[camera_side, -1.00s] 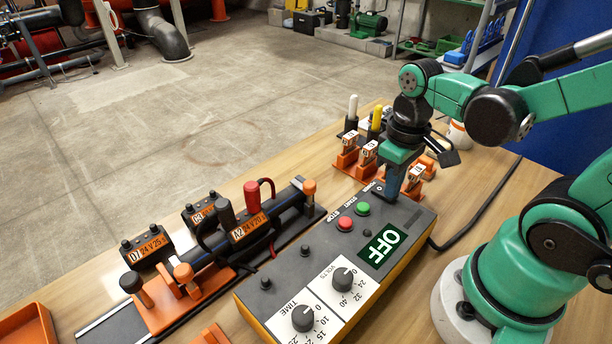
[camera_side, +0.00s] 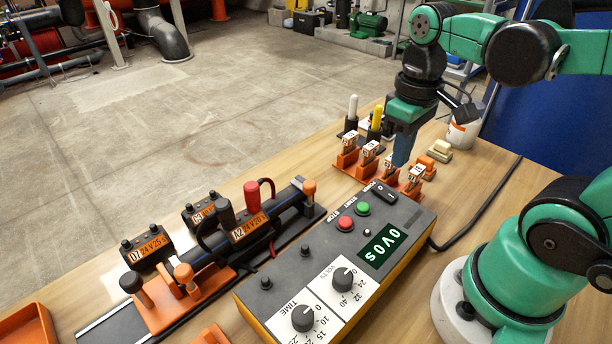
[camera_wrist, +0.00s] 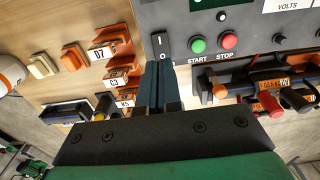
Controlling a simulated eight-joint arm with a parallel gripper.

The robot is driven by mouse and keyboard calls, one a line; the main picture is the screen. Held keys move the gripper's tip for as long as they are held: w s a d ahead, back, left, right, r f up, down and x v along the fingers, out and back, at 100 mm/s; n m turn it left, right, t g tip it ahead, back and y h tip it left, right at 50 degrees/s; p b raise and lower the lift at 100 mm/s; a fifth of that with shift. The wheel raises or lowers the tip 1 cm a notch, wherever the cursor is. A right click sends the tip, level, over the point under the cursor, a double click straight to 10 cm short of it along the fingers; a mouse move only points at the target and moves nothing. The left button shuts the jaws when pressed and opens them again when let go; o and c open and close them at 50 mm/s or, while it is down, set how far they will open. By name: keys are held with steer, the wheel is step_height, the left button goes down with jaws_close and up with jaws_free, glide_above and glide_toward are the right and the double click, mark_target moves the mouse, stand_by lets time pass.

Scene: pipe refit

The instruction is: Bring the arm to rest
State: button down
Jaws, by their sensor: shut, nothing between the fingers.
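My gripper (camera_side: 400,160) is shut and empty, pointing down above the back end of the grey control box (camera_side: 318,262). In the wrist view its two fingers (camera_wrist: 158,88) lie together, with their tips near the black rocker switch (camera_wrist: 162,44). The rocker switch also shows in the side view (camera_side: 381,193), and the fingertips are apart from it there.
Orange holders (camera_side: 368,156) with labelled pieces stand behind the box, near white and yellow-topped pens (camera_side: 376,117). A clamped black pipe (camera_side: 215,262) with labelled fittings lies to the left. A white cup (camera_side: 461,134) stands at the back right.

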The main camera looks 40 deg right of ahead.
steer(key=shift+r, duration=0.35)
steer(key=shift+w+a+f+t, duration=0.2)
steer(key=shift+w+t, duration=0.1)
steer(key=shift+t, duration=0.1)
steer(key=w+a+t, duration=0.3)
steer(key=w+t, duration=0.2)
steer(key=t, duration=0.1)
steer(key=shift+w+a+r, duration=0.15)
steer(key=shift+w+a, duration=0.1)
steer(key=shift+a, duration=0.1)
